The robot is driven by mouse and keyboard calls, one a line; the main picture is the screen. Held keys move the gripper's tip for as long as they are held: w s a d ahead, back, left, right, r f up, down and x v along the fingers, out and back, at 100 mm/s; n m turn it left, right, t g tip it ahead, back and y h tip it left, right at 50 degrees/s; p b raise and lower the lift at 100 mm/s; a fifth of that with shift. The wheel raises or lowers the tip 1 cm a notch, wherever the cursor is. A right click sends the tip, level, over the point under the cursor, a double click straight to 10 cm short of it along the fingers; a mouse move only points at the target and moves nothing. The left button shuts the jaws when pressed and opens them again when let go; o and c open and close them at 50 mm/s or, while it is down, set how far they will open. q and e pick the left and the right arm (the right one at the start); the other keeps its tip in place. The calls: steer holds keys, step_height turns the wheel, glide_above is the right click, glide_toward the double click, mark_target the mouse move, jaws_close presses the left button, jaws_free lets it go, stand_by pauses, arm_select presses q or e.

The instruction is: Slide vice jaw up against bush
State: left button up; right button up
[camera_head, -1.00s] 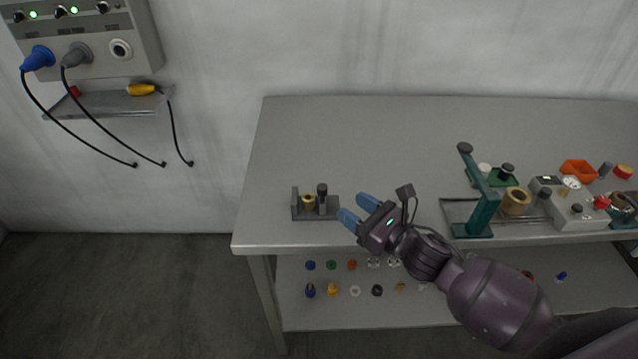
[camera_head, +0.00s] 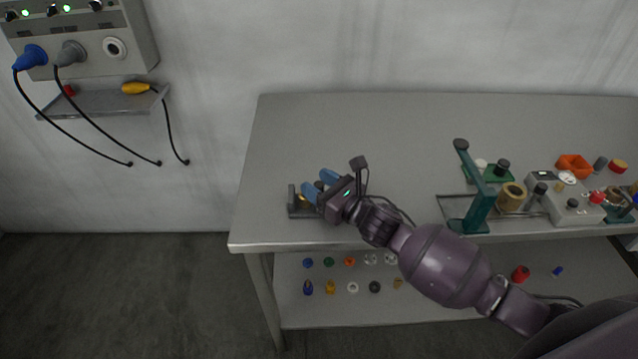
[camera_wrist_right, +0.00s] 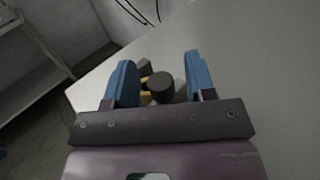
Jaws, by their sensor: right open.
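The small vice (camera_head: 293,206) stands near the left front corner of the bench, mostly covered by my right gripper in the head view. The brass-yellow bush (camera_head: 303,198) sits in it and shows only in part. In the right wrist view the dark round knob of the vice jaw (camera_wrist_right: 160,87) lies between the fingers, with bits of the yellow bush (camera_wrist_right: 145,98) behind it. My right gripper (camera_head: 318,184) is open, with blue fingers on either side of the knob; I cannot tell whether they touch it. The right wrist view shows the same gripper (camera_wrist_right: 160,80). My left gripper is out of view.
A green press (camera_head: 476,190) and a grey control box (camera_head: 566,205) stand on the right of the bench (camera_head: 350,125). Several small parts lie on the shelf below (camera_head: 330,310). The bench middle is clear. A wall panel (camera_head: 90,45) hangs at the left.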

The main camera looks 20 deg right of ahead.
jaws_close()
steer(key=shift+w+a, duration=0.2)
steer(key=shift+a, duration=0.7)
jaws_free()
steer(key=v, duration=1.1)
